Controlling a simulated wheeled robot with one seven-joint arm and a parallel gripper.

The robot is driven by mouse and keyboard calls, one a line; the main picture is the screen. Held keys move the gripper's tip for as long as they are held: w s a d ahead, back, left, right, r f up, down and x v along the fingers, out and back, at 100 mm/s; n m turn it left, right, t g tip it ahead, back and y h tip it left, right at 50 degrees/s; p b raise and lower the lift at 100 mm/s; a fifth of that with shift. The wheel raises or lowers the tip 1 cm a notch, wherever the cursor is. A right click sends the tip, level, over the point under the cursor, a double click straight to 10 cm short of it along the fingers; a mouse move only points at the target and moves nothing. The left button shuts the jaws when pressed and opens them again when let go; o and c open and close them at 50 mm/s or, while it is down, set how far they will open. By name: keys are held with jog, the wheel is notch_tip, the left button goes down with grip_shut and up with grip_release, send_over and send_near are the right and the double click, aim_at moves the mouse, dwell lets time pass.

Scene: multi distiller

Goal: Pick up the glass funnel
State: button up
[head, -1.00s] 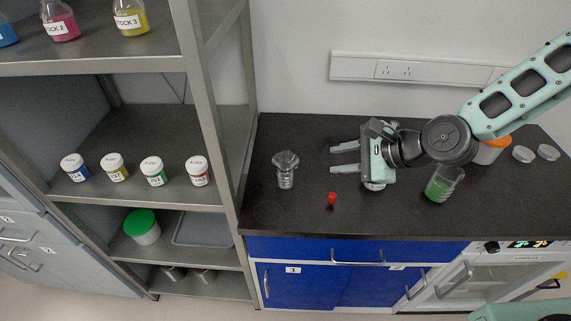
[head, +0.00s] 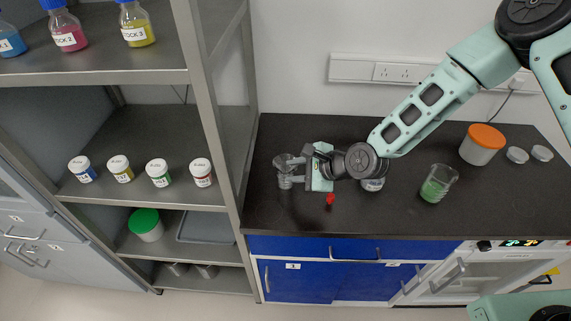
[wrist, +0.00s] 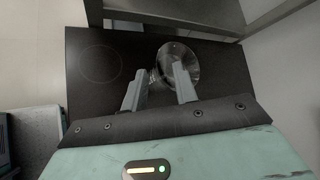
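The clear glass funnel (head: 283,159) sits on top of a small clear glass vessel (head: 285,183) at the left of the dark bench. In the wrist view the funnel's round rim (wrist: 182,58) shows beyond the fingers, mostly toward the right finger. My gripper (head: 287,171) is at the glassware from the right, with fingers spread. In the wrist view the fingertips of my gripper (wrist: 161,70) stand apart with glass between them. I cannot tell whether they touch it. The fingers partly hide the lower glass.
A red-topped small item (head: 330,199) lies in front of my gripper. A beaker with green liquid (head: 438,183) and an orange-lidded jar (head: 480,147) stand to the right. The metal shelf post (head: 222,150) is close left of the glassware. The front bench middle is clear.

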jog(key=shift+x, duration=0.85)
grip_shut()
jog(key=shift+r, duration=0.15)
